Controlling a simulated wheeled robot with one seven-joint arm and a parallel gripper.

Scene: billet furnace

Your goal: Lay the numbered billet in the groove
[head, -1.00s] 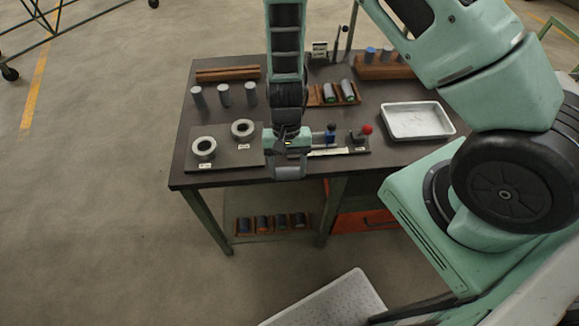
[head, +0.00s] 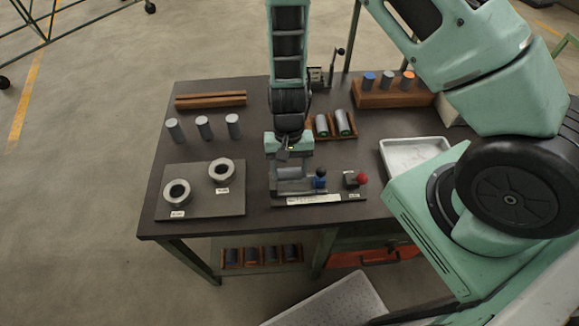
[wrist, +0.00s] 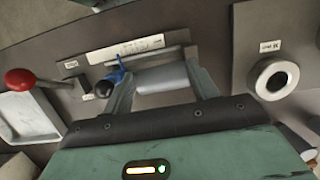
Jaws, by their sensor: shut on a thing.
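My gripper (head: 290,180) is shut on a plain grey cylinder, the billet (wrist: 160,78), with a finger at each end of it in the wrist view. The billet (head: 288,173) lies level, over the labelled fixture plate (head: 350,196) at the table's front. No number can be read on it. The groove is not clearly seen; the billet and fingers cover that part of the plate. I cannot tell whether the billet touches it. A blue part with a dark knob (head: 320,181) stands just right of the gripper, also in the wrist view (wrist: 116,74).
A red-knobbed lever (head: 361,179) and white tray (head: 413,140) are to the right. Two rings (head: 177,192) sit on a dark plate (head: 222,208) to the left. Several standing cylinders (head: 204,127), a cradle (head: 352,131) and wooden blocks (head: 210,100) are behind.

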